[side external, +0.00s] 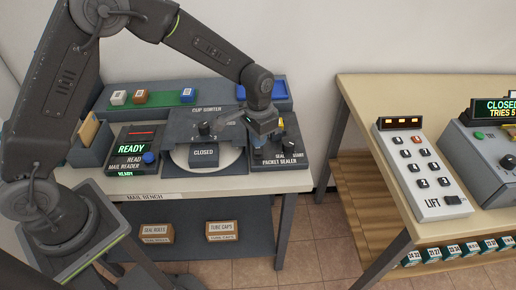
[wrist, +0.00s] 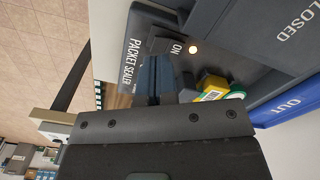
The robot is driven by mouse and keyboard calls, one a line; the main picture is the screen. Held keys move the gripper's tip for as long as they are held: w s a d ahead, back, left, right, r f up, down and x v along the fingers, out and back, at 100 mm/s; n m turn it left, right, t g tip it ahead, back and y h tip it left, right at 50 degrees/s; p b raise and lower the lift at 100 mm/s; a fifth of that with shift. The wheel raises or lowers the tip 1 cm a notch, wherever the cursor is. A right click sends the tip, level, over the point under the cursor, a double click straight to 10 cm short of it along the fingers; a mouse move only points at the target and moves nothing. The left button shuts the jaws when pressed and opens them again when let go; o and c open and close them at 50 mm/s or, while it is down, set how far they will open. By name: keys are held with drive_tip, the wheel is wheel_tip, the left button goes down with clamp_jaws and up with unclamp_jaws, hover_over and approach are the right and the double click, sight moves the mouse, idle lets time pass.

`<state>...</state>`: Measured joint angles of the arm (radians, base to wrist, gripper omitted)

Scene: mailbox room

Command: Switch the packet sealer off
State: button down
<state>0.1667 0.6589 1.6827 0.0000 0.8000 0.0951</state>
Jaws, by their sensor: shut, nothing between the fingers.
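The packet sealer (side external: 276,160) is a dark box with white lettering at the right end of the mail bench. My gripper (side external: 264,138) is over the left part of the sealer. In the wrist view my gripper (wrist: 160,62) is shut and empty, with its tips close to the ON panel. I cannot tell whether they touch; part of the panel is hidden.
A round plate with a CLOSED block (side external: 204,152) is left of the sealer. The mail reader (side external: 132,150) shows READY further left. A blue tray (side external: 280,90) is behind. A wooden table with a lift panel (side external: 420,168) stands to the right, across a floor gap.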

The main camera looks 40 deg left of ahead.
sight(258, 152)
drive_tip(key=shift+f, duration=1.6)
idle(0.9)
drive_tip(key=shift+r, duration=3.55)
